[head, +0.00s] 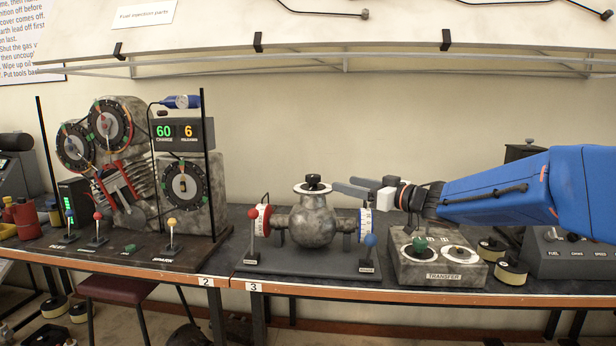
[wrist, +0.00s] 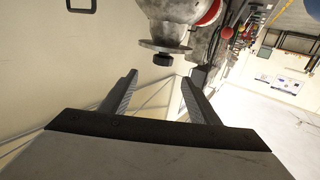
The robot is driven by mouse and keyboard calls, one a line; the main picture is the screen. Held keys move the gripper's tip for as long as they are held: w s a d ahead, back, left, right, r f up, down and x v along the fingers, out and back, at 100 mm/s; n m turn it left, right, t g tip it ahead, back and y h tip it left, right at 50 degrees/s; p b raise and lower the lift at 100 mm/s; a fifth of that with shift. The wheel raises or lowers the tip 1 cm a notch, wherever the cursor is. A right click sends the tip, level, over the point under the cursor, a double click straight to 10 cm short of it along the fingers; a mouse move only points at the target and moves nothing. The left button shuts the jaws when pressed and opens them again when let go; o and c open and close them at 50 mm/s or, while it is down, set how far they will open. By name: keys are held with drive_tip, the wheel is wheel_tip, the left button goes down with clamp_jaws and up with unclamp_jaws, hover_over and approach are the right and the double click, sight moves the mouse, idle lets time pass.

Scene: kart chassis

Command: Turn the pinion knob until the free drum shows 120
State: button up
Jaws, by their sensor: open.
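The pinion knob (head: 313,181) is a small black knob on a flange atop the round grey metal housing (head: 312,222). It also shows in the wrist view (wrist: 163,59), just beyond my fingertips. A red-and-white drum (head: 264,220) sits on the housing's left side, and a white drum with a blue edge (head: 364,222) on its right. Their numbers are too small to read, and I cannot tell which drum is free. My gripper (head: 343,185) is open and empty, right of the knob at about its height, apart from it. It shows in the wrist view (wrist: 158,79) too.
A red-knobbed lever (head: 252,214) and a blue-knobbed lever (head: 370,241) stand in front of the drums. The TRANSFER box (head: 442,268) is below my arm. A dial stand (head: 183,190) is at left. Above the housing is open space up to a shelf.

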sight(304, 185)
drive_tip(key=x, duration=1.7)
drive_tip(key=shift+a, duration=0.55)
drive_tip(key=shift+c, duration=0.7)
drive_tip(key=c, duration=0.9)
